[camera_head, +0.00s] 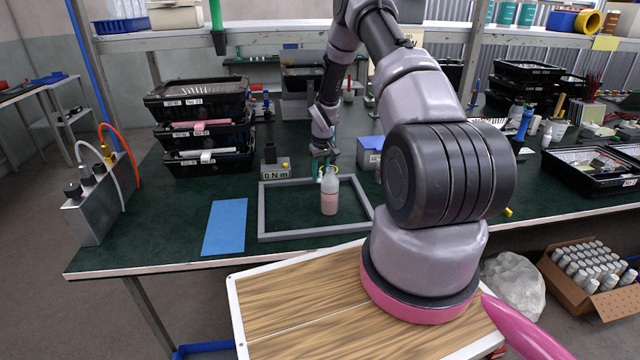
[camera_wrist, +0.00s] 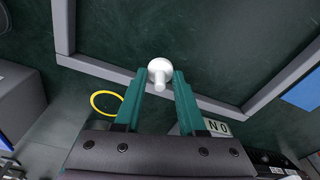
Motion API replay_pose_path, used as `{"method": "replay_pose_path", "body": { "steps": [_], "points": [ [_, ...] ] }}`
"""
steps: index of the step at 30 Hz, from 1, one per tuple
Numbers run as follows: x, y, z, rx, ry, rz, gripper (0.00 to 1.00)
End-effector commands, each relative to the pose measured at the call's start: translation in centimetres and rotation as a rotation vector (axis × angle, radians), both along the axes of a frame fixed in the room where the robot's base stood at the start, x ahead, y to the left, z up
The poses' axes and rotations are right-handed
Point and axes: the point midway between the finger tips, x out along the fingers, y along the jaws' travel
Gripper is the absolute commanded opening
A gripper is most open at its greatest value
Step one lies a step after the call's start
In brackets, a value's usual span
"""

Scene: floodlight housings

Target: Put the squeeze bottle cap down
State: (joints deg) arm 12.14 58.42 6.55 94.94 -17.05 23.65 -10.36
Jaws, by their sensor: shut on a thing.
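In the wrist view, my gripper (camera_wrist: 160,78) has its two green fingers closed on a small white squeeze bottle cap (camera_wrist: 159,71) with a short spout. The cap is over the inner side of the grey frame; its height above the table is hard to tell. In the head view, my gripper (camera_head: 322,160) points down just behind a squeeze bottle (camera_head: 329,192) with pink contents, which hides part of the fingers and the cap. The bottle stands upright inside the grey frame (camera_head: 262,212) on the dark green table.
A yellow ring (camera_wrist: 108,103) lies outside the frame. Stacked black trays (camera_head: 205,130) stand farther back left. The table inside the frame is mostly bare.

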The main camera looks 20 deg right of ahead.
Motion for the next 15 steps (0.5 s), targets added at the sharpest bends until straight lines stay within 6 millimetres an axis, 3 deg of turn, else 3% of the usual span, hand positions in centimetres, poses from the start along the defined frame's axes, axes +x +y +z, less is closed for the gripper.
{"method": "replay_pose_path", "body": {
  "steps": [9, 15],
  "points": [
    [0.0, 0.0, -3.7, 0.000, 0.000, 0.001, 0.00],
    [0.0, 0.0, -3.8, 0.000, -0.001, 0.000, 0.00]
  ]
}}
